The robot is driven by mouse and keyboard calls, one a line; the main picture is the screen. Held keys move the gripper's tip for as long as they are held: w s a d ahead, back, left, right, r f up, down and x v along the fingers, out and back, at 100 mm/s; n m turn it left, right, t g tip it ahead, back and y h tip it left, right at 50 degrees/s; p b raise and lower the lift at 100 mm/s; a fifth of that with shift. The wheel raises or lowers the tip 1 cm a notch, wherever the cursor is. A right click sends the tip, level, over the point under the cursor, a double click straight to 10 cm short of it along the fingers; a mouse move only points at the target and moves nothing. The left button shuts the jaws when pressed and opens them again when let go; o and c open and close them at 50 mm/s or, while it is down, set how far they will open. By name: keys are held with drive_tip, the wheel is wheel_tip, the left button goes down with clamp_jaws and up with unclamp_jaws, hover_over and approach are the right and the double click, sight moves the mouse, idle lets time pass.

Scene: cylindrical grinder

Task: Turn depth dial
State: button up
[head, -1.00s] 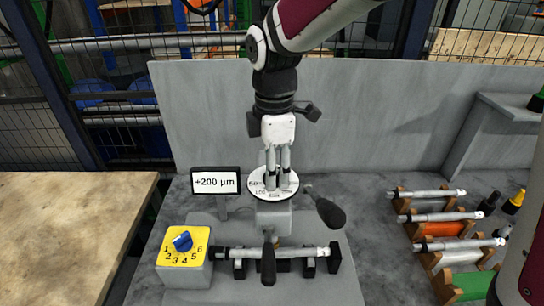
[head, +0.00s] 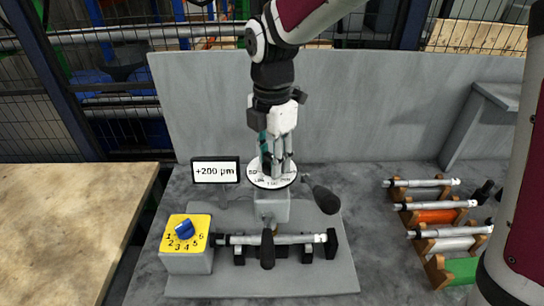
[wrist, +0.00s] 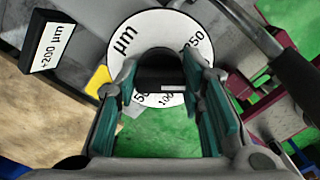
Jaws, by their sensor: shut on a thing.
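The depth dial is a round white disc (head: 256,180) with printed numbers, on a grey housing at the back of the grinder. In the wrist view the disc (wrist: 124,40) shows "µm" and several numbers around a dark central knob (wrist: 160,68). My gripper (head: 274,171) is above the disc, shut on this knob, with its teal-padded fingers on either side in the wrist view (wrist: 160,80). The fingers partly hide the knob and disc in the head view. A small display (head: 215,171) left of the dial reads "+200 µm".
A yellow selector box with a blue knob (head: 184,230) stands front left. A metal shaft (head: 278,239) lies across the front fixture. Black-handled levers (head: 326,199) stick out beside the dial. Several shafts in coloured holders (head: 436,217) stand at right. A grey wall (head: 370,110) is behind.

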sight(272, 156)
drive_tip(key=o, duration=1.1)
wheel_tip(272, 156, up, 12)
